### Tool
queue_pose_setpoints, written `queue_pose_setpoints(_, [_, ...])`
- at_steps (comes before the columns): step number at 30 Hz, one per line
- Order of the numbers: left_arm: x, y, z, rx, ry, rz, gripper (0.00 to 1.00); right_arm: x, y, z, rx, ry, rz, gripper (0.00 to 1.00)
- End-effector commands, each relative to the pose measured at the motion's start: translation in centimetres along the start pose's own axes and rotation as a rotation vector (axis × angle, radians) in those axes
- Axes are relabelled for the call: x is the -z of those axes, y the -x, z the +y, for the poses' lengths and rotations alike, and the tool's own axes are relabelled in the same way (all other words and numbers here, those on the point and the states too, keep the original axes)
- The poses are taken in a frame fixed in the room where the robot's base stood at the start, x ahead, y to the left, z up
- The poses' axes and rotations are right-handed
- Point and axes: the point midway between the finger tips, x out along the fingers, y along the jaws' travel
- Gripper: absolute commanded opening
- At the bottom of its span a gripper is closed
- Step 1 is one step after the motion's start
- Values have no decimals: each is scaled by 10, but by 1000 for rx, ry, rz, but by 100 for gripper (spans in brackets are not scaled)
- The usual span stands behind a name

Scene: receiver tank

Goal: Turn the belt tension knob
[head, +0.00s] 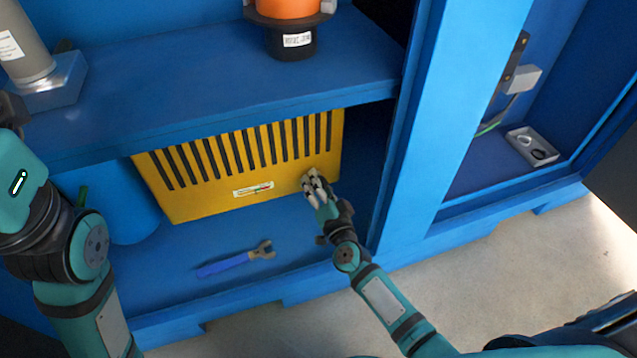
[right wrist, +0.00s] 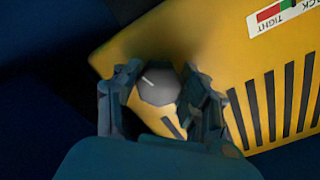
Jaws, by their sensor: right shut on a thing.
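The belt tension knob (right wrist: 158,85) is a grey faceted knob with a white pointer line, on the yellow slotted guard (head: 180,205). The guard also shows in the right wrist view (right wrist: 215,50). My right gripper (head: 313,183) is at the guard's right end, its fingers on both sides of the knob in the right wrist view (right wrist: 158,95), shut on it. In the head view the gripper hides the knob. A label (head: 253,189) with a red and green scale is on the guard; TIGHT is readable on it in the right wrist view (right wrist: 280,12).
A blue-handled wrench (head: 235,260) lies on the blue lower shelf in front of the guard. A blue shelf (head: 200,85) overhangs the guard. A blue post (head: 440,120) stands right of my right arm. A small grey tray (head: 532,147) sits in the right bay.

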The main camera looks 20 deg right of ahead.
Motion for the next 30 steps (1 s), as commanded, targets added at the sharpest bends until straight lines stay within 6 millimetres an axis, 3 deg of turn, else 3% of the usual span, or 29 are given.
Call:
queue_pose_setpoints(13, [0, 2, 0, 4, 1, -4, 34, 0, 0, 0, -1, -285, -1, 10])
queue_pose_setpoints(30, [-1, 1, 0, 4, 1, -4, 34, 0, 0, 0, -1, -354, -1, 10])
